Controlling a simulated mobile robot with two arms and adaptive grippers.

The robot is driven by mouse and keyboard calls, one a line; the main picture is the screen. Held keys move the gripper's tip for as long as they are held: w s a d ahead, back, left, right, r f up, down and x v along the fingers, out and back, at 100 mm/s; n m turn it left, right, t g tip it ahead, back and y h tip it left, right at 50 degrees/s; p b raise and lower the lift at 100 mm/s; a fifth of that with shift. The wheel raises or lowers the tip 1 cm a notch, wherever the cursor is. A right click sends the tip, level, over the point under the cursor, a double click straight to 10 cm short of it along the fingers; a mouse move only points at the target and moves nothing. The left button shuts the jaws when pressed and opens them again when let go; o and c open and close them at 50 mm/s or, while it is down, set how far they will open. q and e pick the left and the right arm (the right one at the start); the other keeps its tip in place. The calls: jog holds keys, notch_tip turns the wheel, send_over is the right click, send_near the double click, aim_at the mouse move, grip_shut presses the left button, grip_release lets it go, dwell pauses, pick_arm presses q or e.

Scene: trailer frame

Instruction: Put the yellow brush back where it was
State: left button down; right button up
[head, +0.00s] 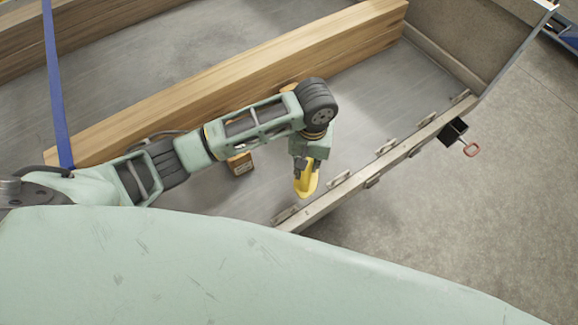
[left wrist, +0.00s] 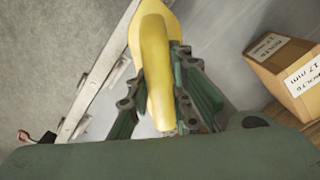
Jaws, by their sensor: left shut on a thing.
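The yellow brush (head: 306,186) is held by my left gripper (head: 309,168), just inside the metal side rail of the trailer bed in the head view. In the left wrist view my left gripper (left wrist: 158,105) has its two fingers on either side of the brush's yellow body (left wrist: 154,55). The brush points away from the wrist, toward the top of that view. Its bristles are not visible. I cannot tell whether the brush touches the trailer floor. My right gripper is in neither view.
A small cardboard box with printed labels (left wrist: 285,62) lies on the trailer floor; it shows in the head view behind my arm (head: 240,164). A long wooden beam (head: 200,92) crosses the bed. The side rail (head: 385,160) carries several metal loops. Bare trailer floor (head: 345,110) is open beyond the brush.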

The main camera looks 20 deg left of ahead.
pick_arm(q)
jog(key=shift+w+a+f+p, duration=0.2)
jog(key=shift+a+f, duration=0.7)
jog(key=shift+f, duration=0.3)
jog(key=shift+w+a+f+p, duration=0.15)
jog(key=shift+a+f+p, duration=0.05)
jog(key=shift+a+f, duration=0.9)
jog(key=shift+w+a+f+p, duration=0.2)
jog(key=shift+a+f, duration=0.55)
jog(key=shift+f, duration=0.6)
jog(key=shift+f, duration=0.15)
jog(key=c, duration=1.6)
grip_release()
notch_tip(320, 180, up, 12)
jog(key=shift+r, duration=0.2)
